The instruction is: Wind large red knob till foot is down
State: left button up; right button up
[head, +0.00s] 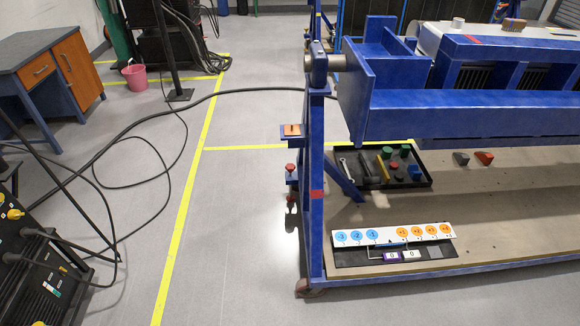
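A red knob (290,168) sits on top of a small blue bracket on the left side of the blue jig's end post (316,225). A dark stem (291,195) shows below the bracket, with a dark patch under it. I cannot tell whether this stem ends in the foot or whether it touches the floor. A dark reddish caster or foot (311,288) shows at the base of the end post. Neither of my grippers is in view.
The blue jig beam (460,115) fills the upper right. On the jig's lower board lie a black tool tray (425,183) and a numbered strip (390,235). Black cables (110,220) run across the left floor. The floor left of the post is mostly clear.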

aim_at(290, 168)
jog(key=i+l+z, duration=0.1)
jog(key=l, duration=0.3)
jog(key=i+j+z, duration=0.1)
jog(key=z, duration=0.35)
jog(key=i+j+z, duration=0.1)
jog(key=j+z, duration=0.15)
jog(key=z, duration=0.15)
jog(key=j+z, duration=0.2)
jog(key=z, duration=0.25)
jog(key=j+z, duration=0.2)
jog(key=z, duration=0.2)
jog(key=i+j, duration=0.05)
